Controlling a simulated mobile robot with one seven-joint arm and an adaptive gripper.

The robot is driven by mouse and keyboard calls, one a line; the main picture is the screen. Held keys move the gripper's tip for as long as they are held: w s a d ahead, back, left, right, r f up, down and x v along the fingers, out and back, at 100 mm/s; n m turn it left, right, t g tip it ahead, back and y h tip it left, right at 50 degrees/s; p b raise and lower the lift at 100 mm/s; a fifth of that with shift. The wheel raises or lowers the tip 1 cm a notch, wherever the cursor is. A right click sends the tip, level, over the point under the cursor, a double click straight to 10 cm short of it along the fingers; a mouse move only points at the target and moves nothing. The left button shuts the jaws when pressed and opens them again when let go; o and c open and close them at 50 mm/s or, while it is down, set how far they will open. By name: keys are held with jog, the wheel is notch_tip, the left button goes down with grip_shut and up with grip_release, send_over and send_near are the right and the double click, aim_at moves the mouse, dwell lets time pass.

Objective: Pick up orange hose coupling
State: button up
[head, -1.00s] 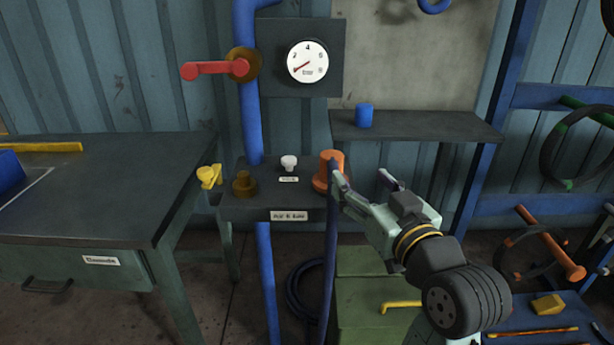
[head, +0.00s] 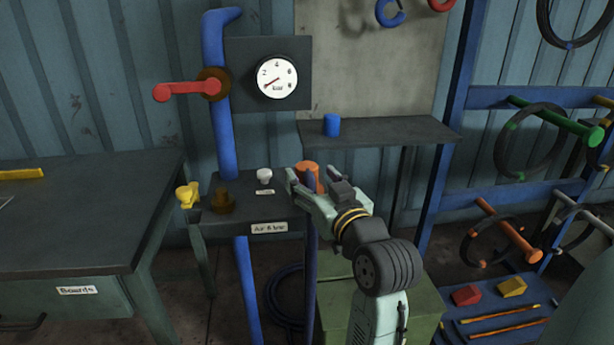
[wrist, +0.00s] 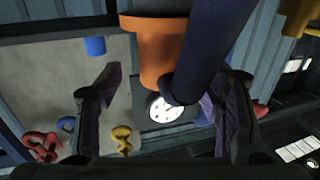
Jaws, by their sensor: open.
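The orange hose coupling (head: 308,168) stands at the right end of the small dark shelf (head: 240,203) labelled "Air 6 bar". A dark blue hose (head: 311,235) hangs down from it. My gripper (head: 310,180) is open in front of the coupling, and its fingers partly hide it. In the wrist view, the coupling (wrist: 150,45) is at the top centre, beyond the gap between the spread fingers of my gripper (wrist: 165,82). The hose (wrist: 205,50) crosses in front of the right finger side. I cannot tell whether either finger touches the coupling.
A white knob (head: 264,176), a brass fitting (head: 222,200) and a yellow fitting (head: 187,195) are left of the coupling. A blue pipe (head: 222,120) rises behind. A blue cup (head: 331,124) stands on the back shelf (head: 400,130). A green box (head: 400,300) is below.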

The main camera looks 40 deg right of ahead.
aim_at(309, 166)
jog(key=shift+p+x, duration=0.3)
jog(key=shift+x, duration=1.3)
jog(key=shift+a, duration=0.15)
jog(key=c, duration=1.4)
jog(key=shift+c, duration=0.2)
jog(key=shift+r, duration=0.5)
jog(key=r, duration=0.1)
jog(key=r+b, duration=0.1)
jog(key=shift+s+r, duration=0.3)
jog(key=s+r+b, duration=0.1)
jog(key=s+b, duration=0.2)
jog(key=s, duration=1.2)
jog(key=shift+s+r, duration=0.2)
jog(key=shift+s, duration=0.05)
